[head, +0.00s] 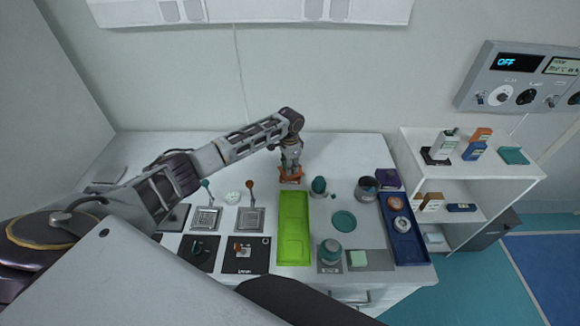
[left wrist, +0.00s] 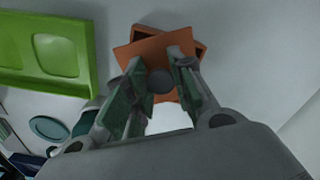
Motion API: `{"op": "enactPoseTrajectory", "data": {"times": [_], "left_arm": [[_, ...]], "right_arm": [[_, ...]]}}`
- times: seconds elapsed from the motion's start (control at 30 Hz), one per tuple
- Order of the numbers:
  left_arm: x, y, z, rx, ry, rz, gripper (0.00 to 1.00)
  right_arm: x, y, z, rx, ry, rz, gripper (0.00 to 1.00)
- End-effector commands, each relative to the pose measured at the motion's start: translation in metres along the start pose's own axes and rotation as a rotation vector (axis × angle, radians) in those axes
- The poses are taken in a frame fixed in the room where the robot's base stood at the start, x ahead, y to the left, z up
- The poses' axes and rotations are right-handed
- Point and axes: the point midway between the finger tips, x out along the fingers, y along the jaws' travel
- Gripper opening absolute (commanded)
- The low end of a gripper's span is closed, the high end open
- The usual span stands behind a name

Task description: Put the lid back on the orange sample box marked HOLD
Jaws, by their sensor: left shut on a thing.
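My left gripper (head: 291,166) points down at the back of the white table, over the orange sample box (head: 291,180). In the left wrist view the gripper (left wrist: 160,82) is shut on the round dark knob of the orange lid (left wrist: 140,52). The lid lies across the orange box (left wrist: 196,47), turned at an angle to it. Part of the box's rim and dark inside shows past the lid's far edge. I cannot tell whether the lid touches the box. No HOLD mark is readable. My right gripper is not in view.
A green tray (head: 293,255) lies just in front of the box. A teal-topped jar (head: 319,186) and a grey mug (head: 366,188) stand to the right. A blue tray (head: 410,253) is at the right edge. Bare table lies right behind the box.

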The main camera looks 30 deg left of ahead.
Motion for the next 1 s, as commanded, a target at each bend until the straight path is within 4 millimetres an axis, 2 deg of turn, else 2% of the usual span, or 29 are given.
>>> {"op": "enactPoseTrajectory", "data": {"times": [0.13,0.17,0.33,0.57,0.77,1.0], "left_arm": [[-0.0001,0.0001,-0.0002,0.000,0.000,0.000,0.01],[-0.0001,0.0001,-0.0002,0.000,0.000,0.000,0.26],[-0.0002,0.0001,-0.0002,0.000,0.000,0.000,0.47],[-0.0001,0.0001,-0.0002,0.000,0.000,0.000,0.49],[0.0000,0.0002,-0.0001,0.000,0.000,0.000,0.71],[0.0000,0.0001,-0.0001,0.000,0.000,0.000,0.71]], "right_arm": [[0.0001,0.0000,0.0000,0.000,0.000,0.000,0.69],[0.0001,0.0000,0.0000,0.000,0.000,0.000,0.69],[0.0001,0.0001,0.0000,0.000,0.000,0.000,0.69],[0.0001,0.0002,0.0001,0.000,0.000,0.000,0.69],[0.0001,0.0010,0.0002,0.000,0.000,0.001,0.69],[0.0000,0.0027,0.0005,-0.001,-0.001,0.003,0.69]]}}
